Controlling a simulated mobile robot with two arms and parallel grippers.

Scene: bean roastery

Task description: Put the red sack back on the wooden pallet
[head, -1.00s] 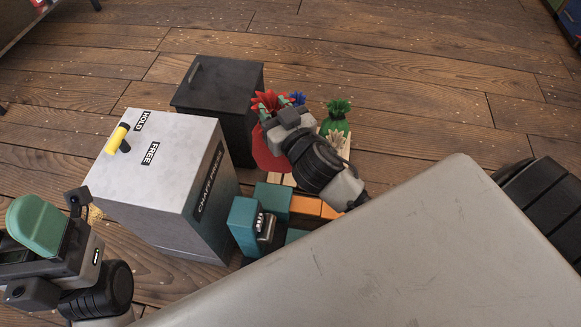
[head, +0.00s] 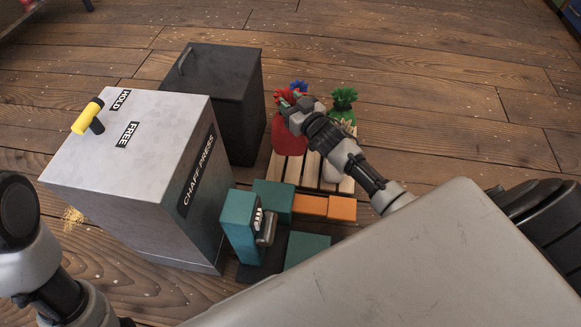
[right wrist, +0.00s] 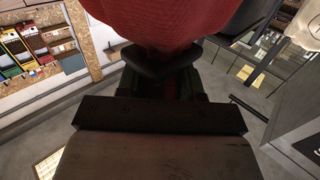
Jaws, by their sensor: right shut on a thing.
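The red sack (head: 287,138) is upright with its flared red top at the back left corner of the wooden pallet (head: 311,173) in the head view. My right gripper (head: 296,108) is shut on its neck; the fingers are partly hidden. I cannot tell whether the sack's base touches the slats. In the right wrist view the red sack (right wrist: 165,22) fills the top, just beyond my dark fingers. A green sack (head: 343,104) stands on the pallet, right of the red one. A blue-topped sack (head: 299,86) shows behind, mostly hidden. My left gripper is out of view.
A grey chaff press (head: 140,165) with a yellow-handled lever (head: 88,117) stands left. A dark bin (head: 215,105) stands behind it, close to the red sack. Open floor (head: 420,100) lies right and behind.

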